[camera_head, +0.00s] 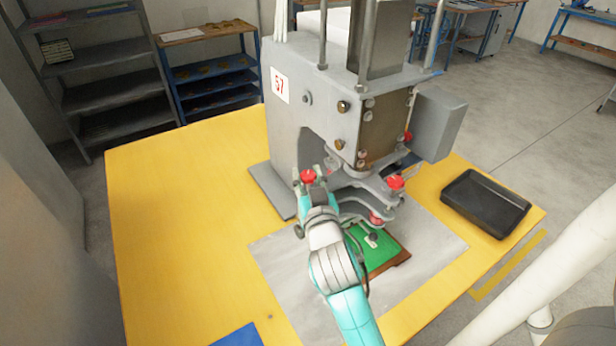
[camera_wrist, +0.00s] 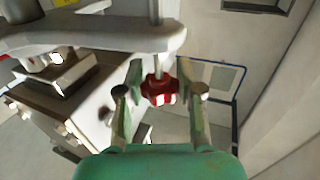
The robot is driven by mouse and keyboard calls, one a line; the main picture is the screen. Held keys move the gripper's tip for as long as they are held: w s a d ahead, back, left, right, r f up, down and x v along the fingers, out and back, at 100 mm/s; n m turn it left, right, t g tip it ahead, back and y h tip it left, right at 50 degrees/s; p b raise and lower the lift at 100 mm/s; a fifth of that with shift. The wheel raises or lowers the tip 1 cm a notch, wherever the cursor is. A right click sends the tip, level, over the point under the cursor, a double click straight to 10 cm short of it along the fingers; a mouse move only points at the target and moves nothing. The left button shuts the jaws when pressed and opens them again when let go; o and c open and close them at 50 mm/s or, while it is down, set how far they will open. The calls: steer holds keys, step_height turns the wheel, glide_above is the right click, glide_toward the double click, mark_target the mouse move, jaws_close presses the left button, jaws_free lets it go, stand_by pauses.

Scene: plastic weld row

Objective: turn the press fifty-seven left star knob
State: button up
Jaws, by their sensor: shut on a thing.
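Press fifty-seven (camera_head: 325,100) is a grey machine with a red "57" on its side, standing on a yellow table. Its left star knob (camera_head: 308,176) is red and sits at the lower left of the press head. My gripper (camera_head: 309,183) comes up from below, shut on this knob. In the wrist view the red star knob (camera_wrist: 160,91) is between my two fingers, on a thin rod under a pale arm of the press. The exact finger contact is hard to see.
Another red star knob (camera_head: 395,182) sits to the right, and a lower red knob (camera_head: 376,218) is near my wrist. A green plate (camera_head: 378,250) lies below the press. A black tray (camera_head: 485,203) stands on the right. The yellow table's left side (camera_head: 175,230) is clear.

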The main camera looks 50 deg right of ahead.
mark_target(314, 183)
steer(key=shift+d+n+t+y, duration=0.1)
steer(key=shift+n+t+y, duration=0.6)
steer(key=shift+n+y, duration=0.5)
steer(key=shift+n+t+y, duration=0.7)
steer(key=shift+n+y, duration=0.1)
steer(key=shift+y, duration=0.8)
steer(key=shift+n+t+y, duration=0.3)
steer(key=shift+n+y, duration=0.5)
steer(key=shift+y, duration=0.4)
steer(key=shift+n+y, duration=0.4)
steer(key=shift+y, duration=0.2)
steer(key=o, duration=1.2)
steer(key=shift+w, duration=0.1)
steer(key=shift+s+a, duration=0.25)
steer(key=shift+s, duration=1.65)
steer(key=shift+s+a, duration=0.2)
steer(key=shift+s, duration=1.7)
